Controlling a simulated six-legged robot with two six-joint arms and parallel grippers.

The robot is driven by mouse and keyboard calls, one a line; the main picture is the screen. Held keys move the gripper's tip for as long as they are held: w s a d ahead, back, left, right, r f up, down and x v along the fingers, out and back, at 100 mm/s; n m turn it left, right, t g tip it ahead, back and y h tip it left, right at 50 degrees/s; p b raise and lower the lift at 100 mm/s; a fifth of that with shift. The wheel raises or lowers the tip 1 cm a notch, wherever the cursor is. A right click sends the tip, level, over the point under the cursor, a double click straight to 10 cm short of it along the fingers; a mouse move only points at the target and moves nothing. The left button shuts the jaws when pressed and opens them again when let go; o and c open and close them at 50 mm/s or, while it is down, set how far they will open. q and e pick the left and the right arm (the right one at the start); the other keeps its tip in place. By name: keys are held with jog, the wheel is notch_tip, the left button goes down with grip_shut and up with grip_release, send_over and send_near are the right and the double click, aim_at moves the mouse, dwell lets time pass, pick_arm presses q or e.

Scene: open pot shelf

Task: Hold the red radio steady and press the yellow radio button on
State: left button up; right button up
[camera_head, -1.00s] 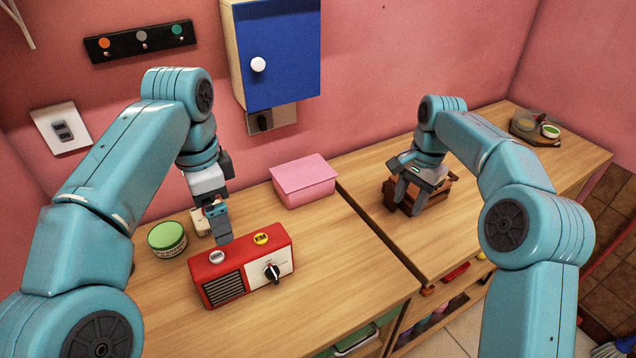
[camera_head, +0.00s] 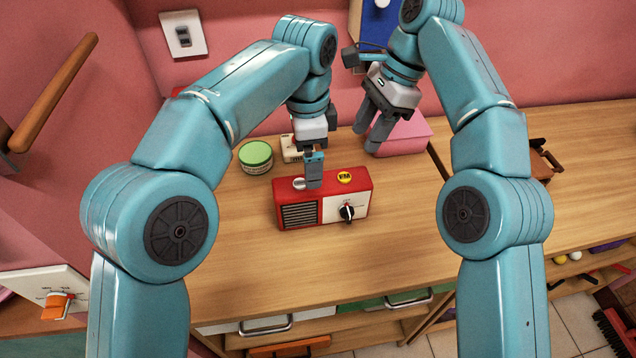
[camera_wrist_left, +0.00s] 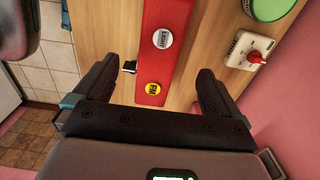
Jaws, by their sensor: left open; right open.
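The red radio (camera_head: 325,204) stands on the wooden counter, with a speaker grille and a dark knob on its front. On its top are the yellow FM button (camera_head: 345,177) at the right and a white button (camera_head: 299,183) at the left. My left gripper (camera_head: 313,178) points down at the radio's top, between the buttons. In the left wrist view its open fingers (camera_wrist_left: 160,72) lie either side of the radio (camera_wrist_left: 168,60), with the yellow button (camera_wrist_left: 153,88) between them; contact cannot be told. My right gripper (camera_head: 372,132) is open and empty, behind and above the radio, in front of the pink box.
A green-lidded jar (camera_head: 256,155) and a small cream device (camera_head: 291,149) stand behind the radio. The pink box (camera_head: 408,136) is behind it to the right. A brown wooden object (camera_head: 541,162) is far right. The counter in front of the radio is clear.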

aim_at(310, 197)
pick_arm(q)
notch_tip(310, 197, down, 12)
jog(key=shift+f, duration=0.15)
jog(key=shift+c, duration=0.3)
jog(key=c, duration=1.5)
jog(key=shift+c, duration=0.3)
pick_arm(e)
grip_shut()
jog(key=shift+w, duration=0.1)
